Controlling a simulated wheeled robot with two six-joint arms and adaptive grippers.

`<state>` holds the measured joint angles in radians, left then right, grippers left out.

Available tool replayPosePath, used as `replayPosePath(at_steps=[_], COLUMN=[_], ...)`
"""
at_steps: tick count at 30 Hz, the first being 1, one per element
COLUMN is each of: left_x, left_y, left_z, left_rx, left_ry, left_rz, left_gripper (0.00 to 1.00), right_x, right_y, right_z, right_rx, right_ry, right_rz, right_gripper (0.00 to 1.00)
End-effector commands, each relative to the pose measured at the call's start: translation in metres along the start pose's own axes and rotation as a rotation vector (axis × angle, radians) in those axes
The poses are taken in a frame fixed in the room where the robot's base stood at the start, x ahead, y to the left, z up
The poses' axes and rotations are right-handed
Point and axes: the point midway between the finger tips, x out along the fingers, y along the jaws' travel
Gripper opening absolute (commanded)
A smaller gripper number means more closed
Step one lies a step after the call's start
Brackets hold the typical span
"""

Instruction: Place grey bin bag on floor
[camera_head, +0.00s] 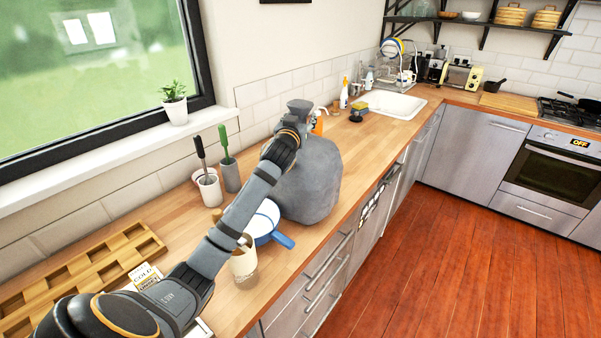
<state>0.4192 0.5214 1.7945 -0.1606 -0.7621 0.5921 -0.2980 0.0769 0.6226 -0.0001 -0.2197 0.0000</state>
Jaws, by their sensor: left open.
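The grey bin bag (312,188), a full rounded lump, sits on the wooden counter (345,150) near its front edge. My left arm reaches in from the lower left and passes in front of the bag's left side. My left gripper (299,106) is open at the bag's top, by its far upper left. Whether it touches the bag I cannot tell. The red-brown plank floor (440,260) lies below and right of the counter. My right gripper is not in view.
A blue-handled pan (266,222) and a beige bottle or cup (243,262) stand close to the bag's near side. Two brush holders (209,188) stand at the wall. Steel drawers (325,275) front the counter. The visible floor is clear.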

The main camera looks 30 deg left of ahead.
Motion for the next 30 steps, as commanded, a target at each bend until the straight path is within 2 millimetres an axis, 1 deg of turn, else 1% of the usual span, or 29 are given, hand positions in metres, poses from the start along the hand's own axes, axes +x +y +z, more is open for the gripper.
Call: replayPosePath(at_steps=[1,3,6,18,26,27,30], left_x=[0.0009,0.0008,0.0006,0.0004,0.0004,-0.0001,-0.0001], left_y=[0.0002,0.0001,0.0001,-0.0001,-0.0001,0.0005,0.0005], left_z=[0.0002,0.0007,0.0008,0.0009,0.0009,-0.0041,-0.0039], left_rx=[0.0,0.001,0.001,0.0,0.001,0.001,0.001], left_ry=[0.0,0.0,0.0,0.0,-0.001,0.01,0.009], left_rz=[0.0,0.0,0.0,0.0,0.0,0.002,0.002], left_gripper=[0.55,0.55,0.54,0.0,0.0,0.0,0.0], right_x=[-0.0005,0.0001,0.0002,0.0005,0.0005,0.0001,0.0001], right_y=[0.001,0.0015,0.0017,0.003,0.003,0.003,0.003], right_z=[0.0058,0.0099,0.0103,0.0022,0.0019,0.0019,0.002], right_rx=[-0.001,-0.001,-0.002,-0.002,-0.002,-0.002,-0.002], right_ry=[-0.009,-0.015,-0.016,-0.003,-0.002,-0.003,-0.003], right_rz=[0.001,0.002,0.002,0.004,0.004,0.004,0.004], right_gripper=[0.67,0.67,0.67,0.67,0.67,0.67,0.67])
